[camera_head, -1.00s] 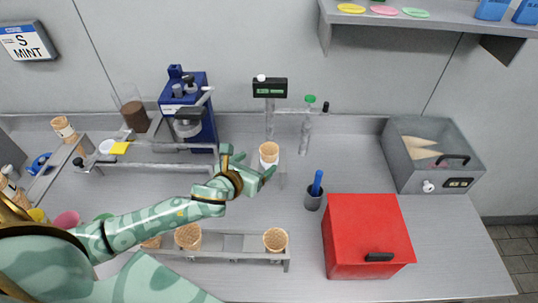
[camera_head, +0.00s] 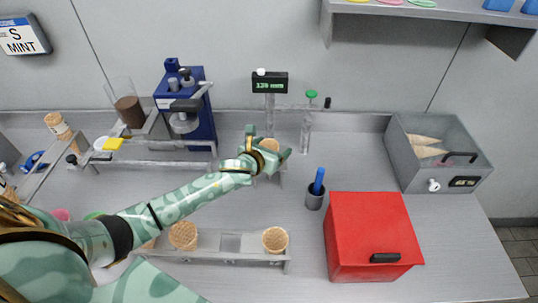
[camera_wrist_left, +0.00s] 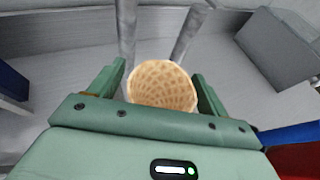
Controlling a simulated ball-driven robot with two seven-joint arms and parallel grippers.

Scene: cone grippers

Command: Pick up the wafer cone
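A tan wafer cone (camera_head: 270,144) stands in a small metal stand at the middle of the counter, below a dark display box. My left gripper (camera_head: 268,148) is at this cone, with one finger on each side of it. In the left wrist view the cone (camera_wrist_left: 163,86) shows its round waffle-patterned top between the two fingers. The fingers are apart, and a narrow gap shows on the left side of the cone. The gripper hides the cone's lower part in the head view. My right gripper is not in view.
A front rack (camera_head: 230,243) holds other cones (camera_head: 183,236), (camera_head: 275,239). A blue machine (camera_head: 188,105) stands behind to the left. A cup with a blue handle (camera_head: 315,195), a red box (camera_head: 370,235) and a grey bin of cones (camera_head: 433,155) are to the right.

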